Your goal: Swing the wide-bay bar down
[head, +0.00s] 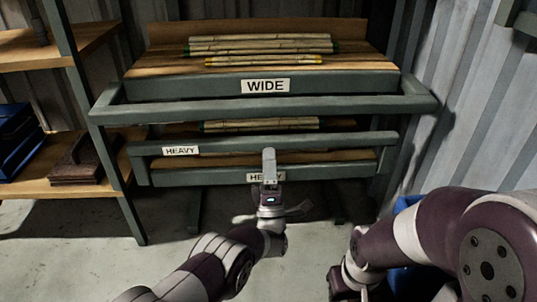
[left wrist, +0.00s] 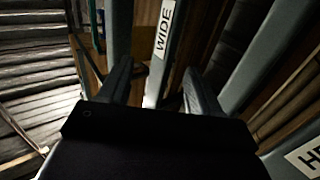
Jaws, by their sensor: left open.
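The wide-bay bar (head: 265,109) is a long grey-green rail on two side arms, across the front of the upper bay, just below the WIDE label (head: 266,86). The label also shows between my fingers in the left wrist view (left wrist: 164,28). My left gripper (head: 268,160) is below the bar, in front of the lower bay. Its two fingers (left wrist: 158,85) are apart with nothing held between them. In the head view its fingers overlap, and I see no contact with the wide bar. My right gripper (head: 345,284) is at the bottom edge, partly cut off; its fingers are unclear.
Bamboo or rattan poles (head: 262,45) lie on the wide bay. Below is a HEAVY bay with its own bar (head: 330,141) and more poles (head: 260,125). A shelf (head: 60,181) with blue boxes (head: 18,140) stands left. A blue container (head: 400,280) is partly behind my right arm.

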